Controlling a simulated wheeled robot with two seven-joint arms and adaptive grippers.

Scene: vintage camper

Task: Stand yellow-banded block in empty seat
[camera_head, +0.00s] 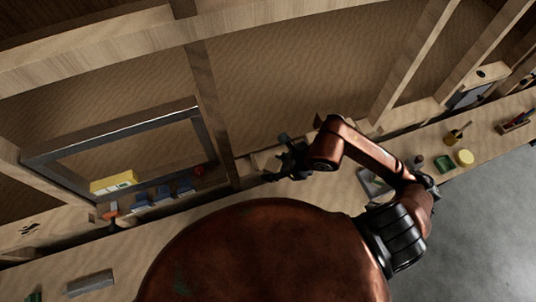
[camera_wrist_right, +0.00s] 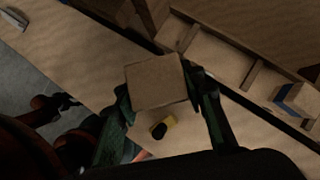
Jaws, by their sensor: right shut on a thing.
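My right gripper (camera_head: 285,160) reaches over the counter at the back wall in the head view. In the right wrist view the right gripper (camera_wrist_right: 165,98) is shut on a plain tan block (camera_wrist_right: 155,82), held between its two fingers. No yellow band shows on the face turned to the camera, so I cannot tell its banding. A wooden rack (camera_wrist_right: 249,76) with divided seats lies to the upper right. A blue-banded block (camera_wrist_right: 297,97) sits in its right part; seats nearer the held block look empty. My left gripper is not seen.
A small yellow-and-black thing (camera_wrist_right: 162,127) shows below the held block. In the head view a yellow cup (camera_head: 455,135), a yellow round thing (camera_head: 465,157) and a grey block (camera_head: 90,283) stand on the counter (camera_head: 330,190). Wooden posts rise behind the gripper.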

